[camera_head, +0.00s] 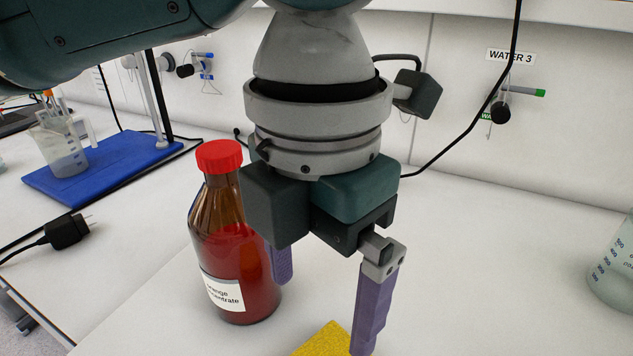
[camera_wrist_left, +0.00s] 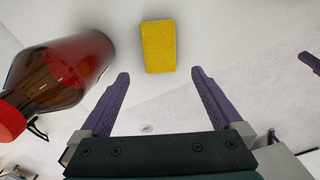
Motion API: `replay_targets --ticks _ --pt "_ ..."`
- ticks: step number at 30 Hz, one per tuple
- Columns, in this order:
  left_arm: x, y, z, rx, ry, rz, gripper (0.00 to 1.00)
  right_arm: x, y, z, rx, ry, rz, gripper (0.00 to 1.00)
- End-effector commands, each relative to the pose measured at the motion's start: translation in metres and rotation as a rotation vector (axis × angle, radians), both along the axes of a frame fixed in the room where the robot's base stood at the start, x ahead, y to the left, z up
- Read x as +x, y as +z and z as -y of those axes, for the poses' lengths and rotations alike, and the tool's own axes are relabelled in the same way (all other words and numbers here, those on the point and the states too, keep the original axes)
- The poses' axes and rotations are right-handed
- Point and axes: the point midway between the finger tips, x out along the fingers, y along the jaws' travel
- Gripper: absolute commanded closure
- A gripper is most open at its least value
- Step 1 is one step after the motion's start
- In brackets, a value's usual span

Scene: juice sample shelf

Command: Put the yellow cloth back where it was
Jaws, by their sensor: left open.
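The yellow cloth (camera_head: 325,342) lies flat on the white bench at the bottom edge of the head view, partly cut off. The left wrist view shows it whole as a small yellow rectangle (camera_wrist_left: 158,46). My left gripper (camera_head: 322,302) is open and empty, pointing down above the bench. In the left wrist view the cloth lies just beyond the gap between its fingertips (camera_wrist_left: 160,74), apart from both. A purple finger, apparently of my right gripper (camera_wrist_left: 311,62), shows at the right edge of the left wrist view; the rest of it is hidden.
A red-capped brown bottle of red liquid (camera_head: 233,260) stands close left of my left gripper, also in the wrist view (camera_wrist_left: 62,70). A glass beaker (camera_head: 613,265) stands at the right edge. A blue stand base (camera_head: 105,165) and black plug (camera_head: 68,231) lie left. Bench between gripper and beaker is clear.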

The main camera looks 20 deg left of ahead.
Motion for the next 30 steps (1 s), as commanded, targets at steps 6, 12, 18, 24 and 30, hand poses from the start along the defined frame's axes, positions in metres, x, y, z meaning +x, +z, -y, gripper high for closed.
replay_targets --ticks 6,12,18,24,30 --pt "-0.026 -0.016 0.039 -0.156 0.340 -0.013 0.00 0.000 0.000 0.001 -0.003 0.001 -0.001 0.27" --pt "-0.049 -0.024 0.069 -0.411 1.216 -0.128 0.00 -0.001 0.000 0.001 -0.003 0.002 -0.002 0.27" --pt "-0.066 -0.041 0.021 -0.507 2.268 -0.263 0.00 0.000 0.000 0.001 -0.003 0.002 -0.002 0.27" --pt "-0.102 -0.061 -0.059 -0.505 3.063 -0.197 0.00 0.000 0.000 0.001 -0.002 0.002 -0.002 0.27" --pt "-0.122 -0.065 -0.094 0.444 -2.867 0.087 0.00 0.000 0.000 0.000 0.001 -0.001 -0.001 0.27"
